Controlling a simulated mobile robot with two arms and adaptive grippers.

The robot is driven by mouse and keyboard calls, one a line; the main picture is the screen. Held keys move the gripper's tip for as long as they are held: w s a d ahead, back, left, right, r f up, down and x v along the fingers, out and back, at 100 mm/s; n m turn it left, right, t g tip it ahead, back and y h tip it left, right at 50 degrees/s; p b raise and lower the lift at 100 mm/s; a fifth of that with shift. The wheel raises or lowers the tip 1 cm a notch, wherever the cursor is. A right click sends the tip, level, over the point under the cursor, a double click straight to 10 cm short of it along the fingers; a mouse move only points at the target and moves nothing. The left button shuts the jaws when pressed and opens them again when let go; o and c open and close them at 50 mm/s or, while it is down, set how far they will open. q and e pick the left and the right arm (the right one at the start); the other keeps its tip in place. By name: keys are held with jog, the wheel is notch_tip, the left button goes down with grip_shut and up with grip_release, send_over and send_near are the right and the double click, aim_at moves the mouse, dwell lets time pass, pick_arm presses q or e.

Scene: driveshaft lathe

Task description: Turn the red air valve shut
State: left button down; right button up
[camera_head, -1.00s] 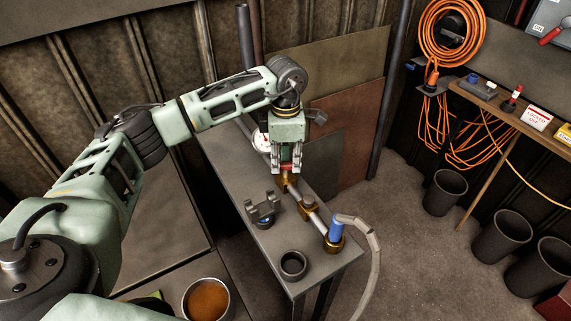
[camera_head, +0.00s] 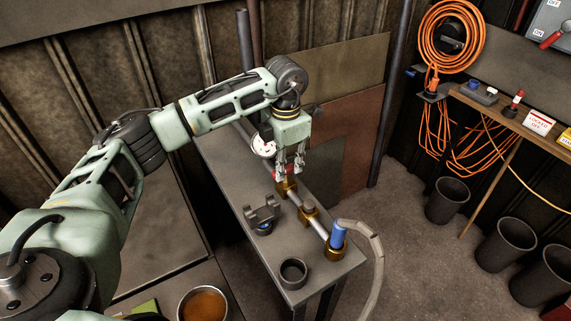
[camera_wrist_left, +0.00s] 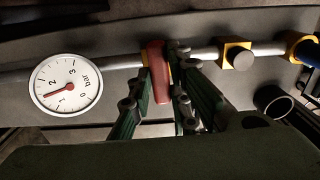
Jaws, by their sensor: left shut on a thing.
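The red air valve's handle (camera_wrist_left: 157,72) shows in the left wrist view, lying across the grey pipe (camera_wrist_left: 110,66). My left gripper (camera_wrist_left: 160,95) is shut on this handle, with one finger on each side. In the head view my left gripper (camera_head: 289,172) points down at the brass valve body (camera_head: 286,188) on the bench pipe. Only a little red shows there; the fingers hide most of the handle. A white pressure gauge (camera_wrist_left: 66,85) with a red needle sits on the pipe; it also shows in the head view (camera_head: 263,146). My right gripper is not in view.
The pipe runs along a narrow grey bench (camera_head: 225,165) to a blue fitting (camera_head: 337,234) with a grey hose (camera_head: 376,270). A dark forked stand (camera_head: 262,217) and a dark cup (camera_head: 293,272) stand nearby. Floor to the right is clear up to several bins (camera_head: 447,200).

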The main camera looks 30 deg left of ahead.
aim_at(286, 167)
pick_arm(q)
jog(key=shift+w+r, duration=0.15)
jog(key=c, duration=1.6)
grip_release()
jog(key=shift+c, duration=0.2)
notch_tip(286, 167, up, 12)
